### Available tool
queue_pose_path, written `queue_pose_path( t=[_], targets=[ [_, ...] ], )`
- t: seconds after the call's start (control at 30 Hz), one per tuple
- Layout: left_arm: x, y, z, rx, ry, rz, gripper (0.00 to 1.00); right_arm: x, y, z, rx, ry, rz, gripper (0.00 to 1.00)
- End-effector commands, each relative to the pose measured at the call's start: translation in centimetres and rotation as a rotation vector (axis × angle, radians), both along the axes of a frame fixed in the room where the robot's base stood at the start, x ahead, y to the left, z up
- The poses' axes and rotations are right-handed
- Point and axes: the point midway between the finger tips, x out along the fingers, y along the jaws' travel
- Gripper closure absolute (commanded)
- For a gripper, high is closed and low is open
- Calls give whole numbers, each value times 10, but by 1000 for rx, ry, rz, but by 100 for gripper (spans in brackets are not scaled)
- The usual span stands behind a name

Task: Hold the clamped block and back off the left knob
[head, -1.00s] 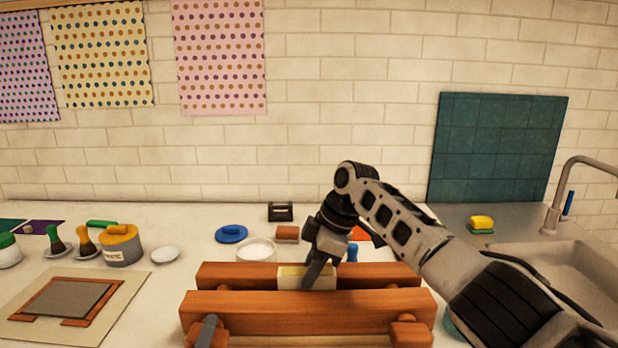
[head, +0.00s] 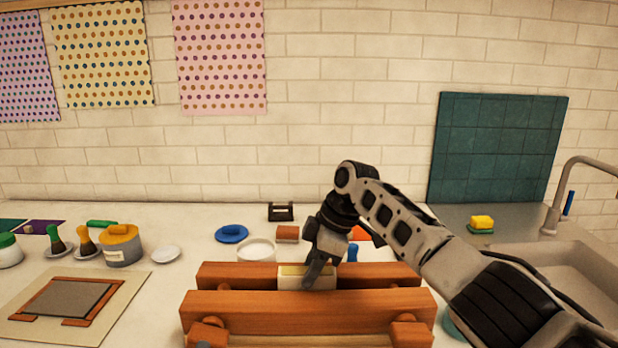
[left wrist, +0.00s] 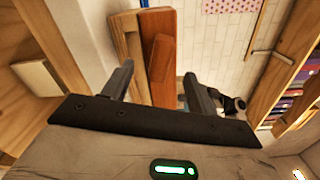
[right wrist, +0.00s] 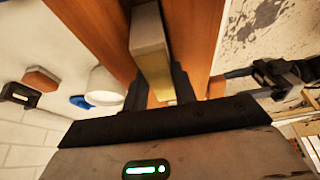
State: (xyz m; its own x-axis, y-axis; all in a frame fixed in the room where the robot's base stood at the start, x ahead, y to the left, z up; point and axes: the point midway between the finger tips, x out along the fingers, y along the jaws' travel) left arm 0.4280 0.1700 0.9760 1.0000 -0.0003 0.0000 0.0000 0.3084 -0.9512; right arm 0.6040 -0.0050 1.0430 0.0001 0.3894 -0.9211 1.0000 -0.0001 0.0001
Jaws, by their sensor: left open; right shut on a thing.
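A wooden clamp with two long orange-brown beams (head: 300,308) stands on the counter at the front. A pale block (head: 291,271) sits between its beams; it also shows in the right wrist view (right wrist: 150,55). My right gripper (head: 312,280) comes down from above and is shut on the block, a finger on each side (right wrist: 158,78). The left knob (head: 208,332) is at the front beam's left end, looking tilted. The right knob (head: 411,330) is at the other end.
Behind the clamp are a white dish (head: 256,250), a blue lid (head: 231,233) and a small brown block (head: 287,233). A framed mat (head: 115,325) lies to the left. The sink (head: 585,275) is at the right.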

Motion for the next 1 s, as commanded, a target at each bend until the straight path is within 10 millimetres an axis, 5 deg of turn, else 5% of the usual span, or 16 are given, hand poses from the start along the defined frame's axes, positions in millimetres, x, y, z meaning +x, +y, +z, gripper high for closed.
queue_pose_path(
  t=[0.27, 1.0],
  targets=[
    [-3, 3, 0, 1, 0, 1, 42, 1, 0, 1, 1, -4, 1, 100],
    [-60, 50, 0, 0, 0, 0, 42, 0, 0, 1, 1, -4, 1, 100]
  ],
)
